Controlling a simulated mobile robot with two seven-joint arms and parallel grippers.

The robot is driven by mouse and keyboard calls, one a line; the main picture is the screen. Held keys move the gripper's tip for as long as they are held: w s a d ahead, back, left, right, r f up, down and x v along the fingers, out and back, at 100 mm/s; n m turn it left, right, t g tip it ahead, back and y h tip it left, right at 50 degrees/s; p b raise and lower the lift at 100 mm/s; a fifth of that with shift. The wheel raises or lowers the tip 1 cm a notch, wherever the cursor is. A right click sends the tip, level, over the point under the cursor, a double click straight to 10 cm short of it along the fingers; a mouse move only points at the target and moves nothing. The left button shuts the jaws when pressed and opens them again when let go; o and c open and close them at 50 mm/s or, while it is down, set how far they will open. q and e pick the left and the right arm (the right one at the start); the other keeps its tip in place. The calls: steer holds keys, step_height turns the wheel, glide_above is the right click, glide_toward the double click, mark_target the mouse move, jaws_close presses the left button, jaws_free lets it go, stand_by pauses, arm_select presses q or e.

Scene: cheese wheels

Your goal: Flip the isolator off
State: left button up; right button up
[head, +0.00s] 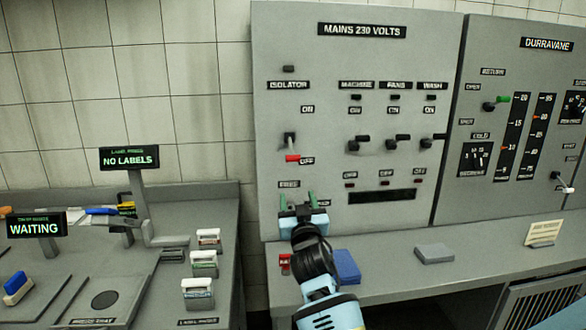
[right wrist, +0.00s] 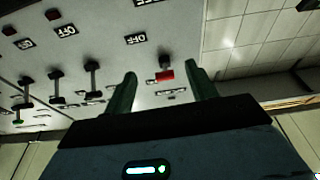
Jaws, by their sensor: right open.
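The isolator (head: 290,142) is a lever switch at the left of the grey mains panel. Its red tip (head: 292,158) shows low, beside the OFF label (head: 307,161); I cannot tell how far the lever sticks out. My right gripper (head: 298,200) is open and empty, below the isolator, with its green fingers pointing up. In the right wrist view the red tip (right wrist: 165,76) shows in the gap between the fingertips (right wrist: 160,74), apparently beyond them, with no clear contact. My left gripper is not in view.
Machine, fans and wash levers (head: 392,142) stand to the right on the same panel. A shelf (head: 400,265) below holds a blue block (head: 346,266) and a grey block (head: 434,253). A label bench (head: 120,275) with screens is at left.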

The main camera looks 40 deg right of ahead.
steer(key=t, duration=0.1)
glide_toward(293, 160)
steer(key=w+d, duration=0.2)
steer(key=w, duration=0.1)
steer(key=shift+w+r+h, duration=0.3)
steer(key=shift+r+h, duration=0.1)
steer(key=shift+r, duration=0.2)
steer(key=shift+x, duration=3.4)
